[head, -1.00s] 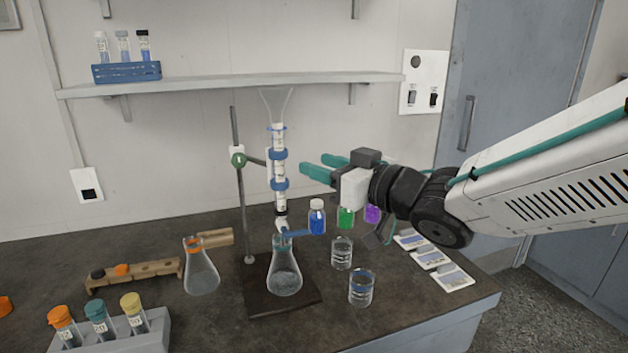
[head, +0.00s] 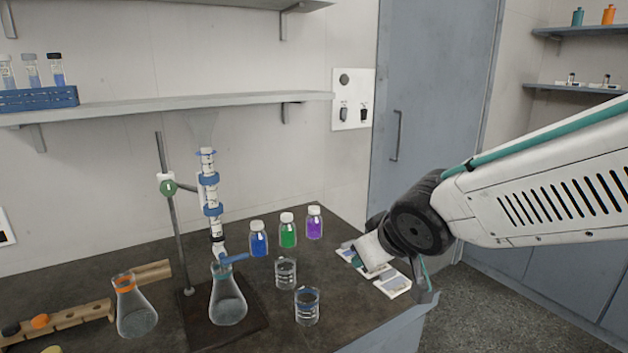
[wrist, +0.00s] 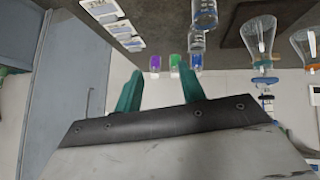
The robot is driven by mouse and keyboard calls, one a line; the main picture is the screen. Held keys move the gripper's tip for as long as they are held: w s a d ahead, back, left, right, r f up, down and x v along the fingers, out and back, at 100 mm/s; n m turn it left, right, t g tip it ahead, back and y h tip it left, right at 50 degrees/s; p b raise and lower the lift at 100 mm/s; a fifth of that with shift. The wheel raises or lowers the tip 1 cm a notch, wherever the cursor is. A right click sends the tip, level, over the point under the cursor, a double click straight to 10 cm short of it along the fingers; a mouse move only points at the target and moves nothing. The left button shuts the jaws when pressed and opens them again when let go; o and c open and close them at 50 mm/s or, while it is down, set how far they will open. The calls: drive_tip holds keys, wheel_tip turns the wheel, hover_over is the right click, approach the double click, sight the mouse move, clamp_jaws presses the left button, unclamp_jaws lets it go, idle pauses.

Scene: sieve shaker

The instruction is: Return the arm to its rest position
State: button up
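My arm (head: 540,185) reaches in from the right of the head view. My gripper (head: 357,262) hangs at the right end of the bench, in front of the white cards, with its fingers mostly hidden behind its pale body. In the wrist view, which shows the room upside down, the two teal fingers of my gripper (wrist: 161,70) stand apart with nothing between them. The gripper is apart from the bottles and glassware.
Blue (head: 259,240), green (head: 288,231) and purple (head: 314,223) bottles stand left of my gripper. Two beakers (head: 307,307) stand nearer the front. A clamped column (head: 211,195) over a flask (head: 228,297) is further left. Floor (head: 490,300) right of the bench is clear.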

drive_tip(key=s+d+m+g+h, duration=0.1)
drive_tip(key=s+d+m+g, duration=0.2)
drive_tip(key=s+d, duration=0.5)
drive_tip(key=s+d+m+g+h, duration=0.1)
drive_tip(key=s+d+m+g, duration=0.2)
drive_tip(key=s+d, duration=0.5)
drive_tip(key=s+g, duration=0.1)
drive_tip(key=s, duration=0.6)
drive_tip(key=shift+s+d+r, duration=0.15)
drive_tip(key=shift+d+r, duration=0.15)
drive_tip(key=shift+r, duration=0.1)
drive_tip(key=shift+c, duration=0.4)
